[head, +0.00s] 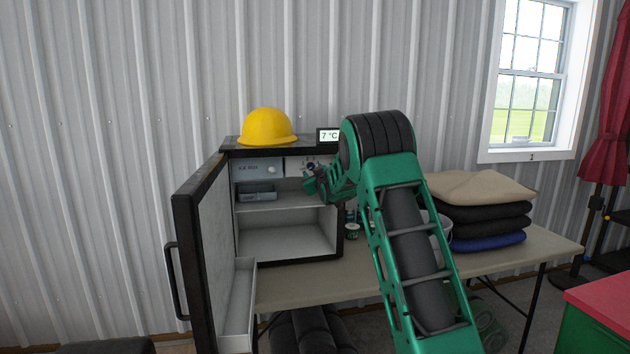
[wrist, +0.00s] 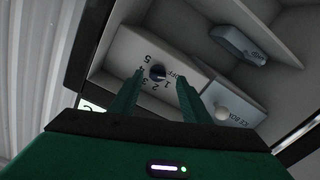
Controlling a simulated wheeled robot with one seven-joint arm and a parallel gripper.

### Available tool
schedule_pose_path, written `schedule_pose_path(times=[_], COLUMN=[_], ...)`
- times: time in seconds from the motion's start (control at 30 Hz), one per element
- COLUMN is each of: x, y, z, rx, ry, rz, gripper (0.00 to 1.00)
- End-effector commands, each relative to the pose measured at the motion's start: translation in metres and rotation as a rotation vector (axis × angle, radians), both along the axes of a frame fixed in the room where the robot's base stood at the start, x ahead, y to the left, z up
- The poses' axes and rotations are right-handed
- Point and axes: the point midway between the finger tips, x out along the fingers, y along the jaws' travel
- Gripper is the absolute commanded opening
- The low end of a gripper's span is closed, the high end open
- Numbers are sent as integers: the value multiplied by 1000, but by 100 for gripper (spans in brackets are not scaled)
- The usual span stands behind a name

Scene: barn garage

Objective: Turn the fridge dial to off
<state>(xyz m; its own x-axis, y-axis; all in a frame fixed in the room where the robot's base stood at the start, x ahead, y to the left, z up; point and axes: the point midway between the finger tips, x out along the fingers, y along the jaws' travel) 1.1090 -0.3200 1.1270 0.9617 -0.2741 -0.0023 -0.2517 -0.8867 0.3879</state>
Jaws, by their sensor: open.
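The fridge (head: 338,215) stands on the table with its door (head: 210,240) swung open to the left. In the wrist view the dark dial (wrist: 157,72) sits on a pale panel (wrist: 125,48) marked 1 to 5 and OFF. The picture is too small to tell which mark the dial points to. My gripper (wrist: 160,78) is open, with one fingertip on each side of the dial; whether they touch it I cannot tell. In the head view my gripper (head: 312,182) reaches into the fridge's upper right, and largely covers the dial area.
The ice box front (head: 258,169) with a pale knob is beside the dial panel; the knob also shows in the wrist view (wrist: 221,114). A small tray (head: 256,192) is on the shelf below. A yellow hard hat (head: 266,127) and a 7 °C display (head: 328,135) are on top. Folded cloths (head: 485,215) lie right.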

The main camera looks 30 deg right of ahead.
Motion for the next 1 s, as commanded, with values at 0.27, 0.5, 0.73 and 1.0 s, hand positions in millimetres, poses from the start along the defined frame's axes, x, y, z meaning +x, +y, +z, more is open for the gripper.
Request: schedule_pose_path(times=[0.27, 0.5, 0.73, 1.0], x=[-46, -66, -68, -68], y=[15, 21, 22, 22], z=[-1, -1, -2, -2], rx=[3, 2, 2, 2], ry=[1, 2, 2, 2], rz=[2, 2, 2, 2], gripper=[43, 43, 43, 43])
